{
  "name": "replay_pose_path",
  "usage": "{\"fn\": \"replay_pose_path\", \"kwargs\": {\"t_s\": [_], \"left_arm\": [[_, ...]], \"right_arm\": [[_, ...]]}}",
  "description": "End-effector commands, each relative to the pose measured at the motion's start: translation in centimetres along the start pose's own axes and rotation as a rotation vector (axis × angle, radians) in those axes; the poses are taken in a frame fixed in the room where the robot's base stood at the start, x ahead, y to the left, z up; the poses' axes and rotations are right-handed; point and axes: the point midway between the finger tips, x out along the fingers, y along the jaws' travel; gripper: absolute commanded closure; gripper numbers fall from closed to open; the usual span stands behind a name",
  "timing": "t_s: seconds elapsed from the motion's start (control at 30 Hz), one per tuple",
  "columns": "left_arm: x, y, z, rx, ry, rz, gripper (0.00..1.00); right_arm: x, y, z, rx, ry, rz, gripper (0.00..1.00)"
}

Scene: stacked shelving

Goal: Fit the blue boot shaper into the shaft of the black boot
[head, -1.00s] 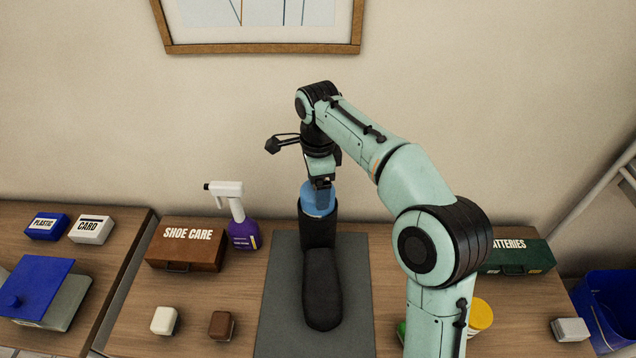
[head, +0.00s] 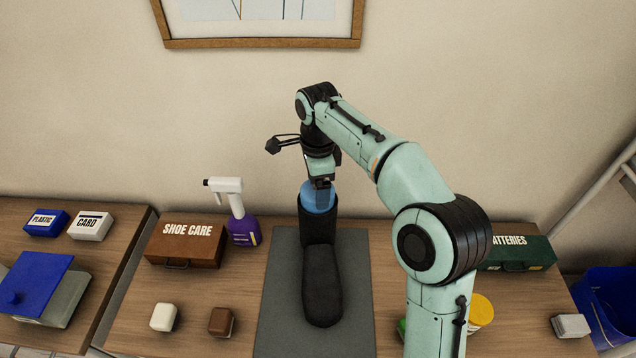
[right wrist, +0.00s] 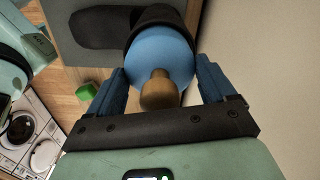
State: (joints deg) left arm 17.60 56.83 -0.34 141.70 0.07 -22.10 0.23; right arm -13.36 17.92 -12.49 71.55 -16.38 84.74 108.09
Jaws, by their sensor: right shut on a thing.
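The black boot (head: 322,285) stands upright on a grey mat (head: 275,310), its toe toward me and its shaft (head: 317,228) at the back. The blue boot shaper (head: 318,199) is in the mouth of the shaft, with its upper part above the rim. My right gripper (head: 320,183) points down and is shut on the shaper. In the right wrist view the fingers (right wrist: 160,80) lie on either side of the shaper's round blue top (right wrist: 158,52), with its brown knob (right wrist: 159,91) between them. The shaper's lower part is hidden inside the boot. My left gripper is not in view.
Left of the mat are a brown shoe care box (head: 187,242), a purple spray bottle (head: 243,228) and two small blocks (head: 163,317). A green batteries box (head: 518,254) and yellow tub (head: 481,312) are to the right, partly behind my arm. The wall is close behind.

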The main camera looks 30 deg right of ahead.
Motion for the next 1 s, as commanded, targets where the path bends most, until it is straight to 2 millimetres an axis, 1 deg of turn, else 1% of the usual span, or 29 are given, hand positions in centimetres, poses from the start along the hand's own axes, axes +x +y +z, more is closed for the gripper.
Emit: {"fn": "replay_pose_path", "kwargs": {"t_s": [0.23, 0.57, 1.0], "left_arm": [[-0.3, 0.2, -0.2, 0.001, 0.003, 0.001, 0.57], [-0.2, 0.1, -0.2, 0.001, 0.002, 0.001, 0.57], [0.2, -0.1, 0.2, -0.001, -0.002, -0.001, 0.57]], "right_arm": [[-0.1, 0.0, 0.0, 0.0, -0.001, -0.002, 0.66], [0.0, 0.0, 0.0, 0.0, 0.0, -0.001, 0.66], [1.1, 0.0, 0.0, 0.0, 0.0, 0.001, 0.66]]}}
